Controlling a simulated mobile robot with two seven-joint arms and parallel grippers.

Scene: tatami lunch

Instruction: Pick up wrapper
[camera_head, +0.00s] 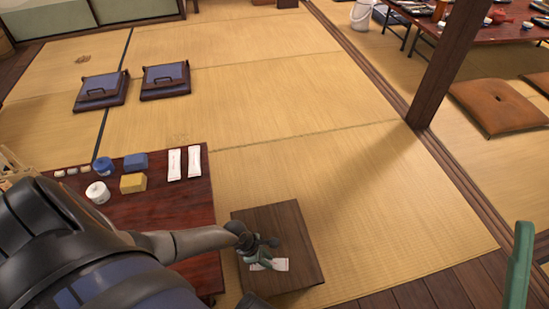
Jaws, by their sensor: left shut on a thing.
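A white wrapper (280,264) with small print shows at the top of the small dark wooden stand (292,231). My left gripper (262,259) reaches in from the left above the stand and is shut on the wrapper's left end, which the fingers partly hide. I cannot tell whether the wrapper touches the stand top. Two more white wrappers, a left one (174,165) and a right one (194,162), lie side by side on the low red-brown table (180,205). My right gripper is not in view.
The table also holds a blue block (135,162), a yellow block (133,183) and a white round container (98,192). Two dark floor seats (101,91) (166,80) lie farther back. A wooden post (447,65) stands at right. The middle tatami is clear.

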